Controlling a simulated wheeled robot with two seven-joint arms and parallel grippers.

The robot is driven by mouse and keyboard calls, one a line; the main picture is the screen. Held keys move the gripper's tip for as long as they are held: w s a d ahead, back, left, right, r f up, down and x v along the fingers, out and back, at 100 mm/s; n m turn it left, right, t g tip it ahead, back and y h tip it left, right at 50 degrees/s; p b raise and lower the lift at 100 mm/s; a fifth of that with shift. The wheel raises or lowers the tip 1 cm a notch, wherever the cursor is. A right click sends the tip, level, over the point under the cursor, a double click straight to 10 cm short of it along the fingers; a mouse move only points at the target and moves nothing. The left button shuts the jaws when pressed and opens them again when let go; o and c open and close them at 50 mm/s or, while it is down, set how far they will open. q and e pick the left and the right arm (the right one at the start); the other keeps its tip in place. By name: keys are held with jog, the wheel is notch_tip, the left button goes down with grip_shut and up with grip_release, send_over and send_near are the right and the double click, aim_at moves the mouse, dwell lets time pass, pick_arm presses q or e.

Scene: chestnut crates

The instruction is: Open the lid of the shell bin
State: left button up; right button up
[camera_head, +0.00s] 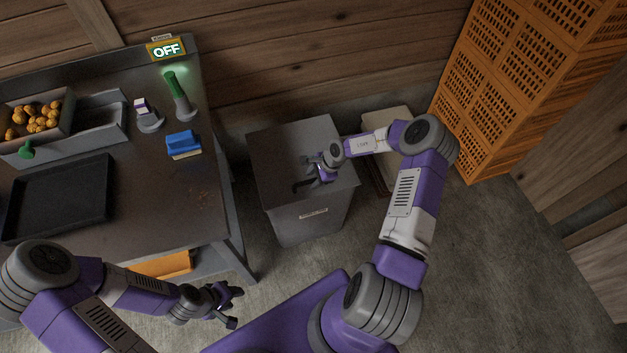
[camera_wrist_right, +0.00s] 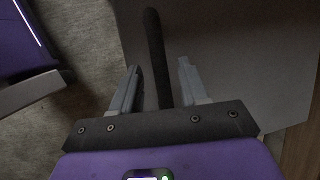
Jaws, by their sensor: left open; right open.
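The shell bin (camera_head: 278,180) is a grey box on the floor right of the table, with its flat lid (camera_head: 275,147) lying closed on top and a label on its front. A dark bar handle (camera_head: 301,185) sits on the lid near its front edge. My right gripper (camera_head: 313,172) is over the lid at the handle. In the right wrist view the handle (camera_wrist_right: 156,60) passes between the open fingers of the right gripper (camera_wrist_right: 157,82), with gaps showing on both sides. My left gripper (camera_head: 232,302) is open and empty, in front of the table.
The metal table (camera_head: 150,210) at left holds a dark tray (camera_head: 60,195), a box of chestnuts (camera_head: 38,118), a blue-topped block (camera_head: 183,143) and a green-handled tool (camera_head: 178,95). An OFF sign (camera_head: 166,49) glows behind. Orange crates (camera_head: 510,75) stack at right.

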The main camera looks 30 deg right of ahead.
jog(key=shift+w+a+f, duration=0.1)
jog(key=shift+f, duration=0.1)
grip_shut()
jog(key=shift+r, duration=0.1)
